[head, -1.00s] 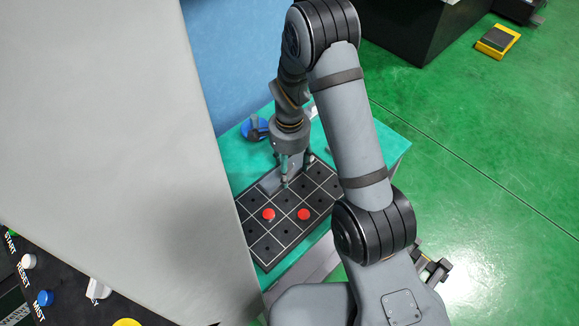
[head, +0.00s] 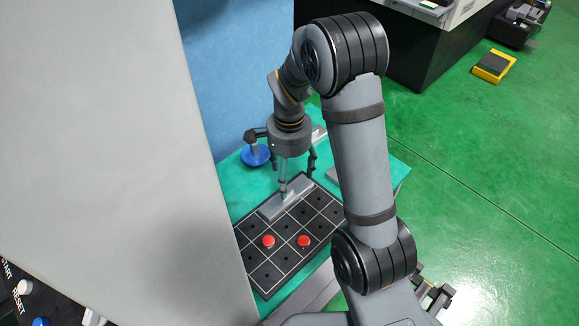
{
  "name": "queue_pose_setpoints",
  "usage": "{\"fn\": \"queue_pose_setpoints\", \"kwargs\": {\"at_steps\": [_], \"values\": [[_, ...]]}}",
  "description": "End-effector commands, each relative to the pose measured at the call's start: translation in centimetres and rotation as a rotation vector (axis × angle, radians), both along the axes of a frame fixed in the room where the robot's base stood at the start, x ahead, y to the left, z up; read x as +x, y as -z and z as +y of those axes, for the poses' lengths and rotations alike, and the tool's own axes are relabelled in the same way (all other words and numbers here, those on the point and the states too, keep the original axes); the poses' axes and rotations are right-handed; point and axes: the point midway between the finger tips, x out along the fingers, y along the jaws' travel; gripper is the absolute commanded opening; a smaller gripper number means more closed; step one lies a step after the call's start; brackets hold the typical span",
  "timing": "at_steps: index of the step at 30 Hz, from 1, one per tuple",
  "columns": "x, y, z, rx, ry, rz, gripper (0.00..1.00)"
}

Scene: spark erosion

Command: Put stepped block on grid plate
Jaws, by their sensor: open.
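The stepped block (head: 285,201) is a grey metal piece lying on the black grid plate (head: 283,264), along its back-left part. The plate has white lines and dark holes. My gripper (head: 297,182) is open, just above and behind the block, with its fingers apart. One finger overlaps the block in the picture, and I cannot tell whether it touches it.
Two red round pieces, a left one (head: 268,241) and a right one (head: 304,241), sit on the plate in front of the block. A blue round-based item (head: 256,155) stands behind on the green table (head: 233,184). A large grey panel (head: 100,150) fills the left side.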

Motion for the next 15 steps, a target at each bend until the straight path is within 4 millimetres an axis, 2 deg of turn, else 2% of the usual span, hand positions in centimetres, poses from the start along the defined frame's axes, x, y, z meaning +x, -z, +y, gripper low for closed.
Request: {"fn": "queue_pose_setpoints", "kwargs": {"at_steps": [3, 6, 15], "values": [[0.1, -2.0, 0.0, 0.001, 0.0, -0.004, 0.72], [0.0, -3.1, 0.0, 0.001, 0.001, -0.001, 0.72], [-0.1, -3.7, 0.0, 0.0, 0.001, 0.001, 0.72]]}}
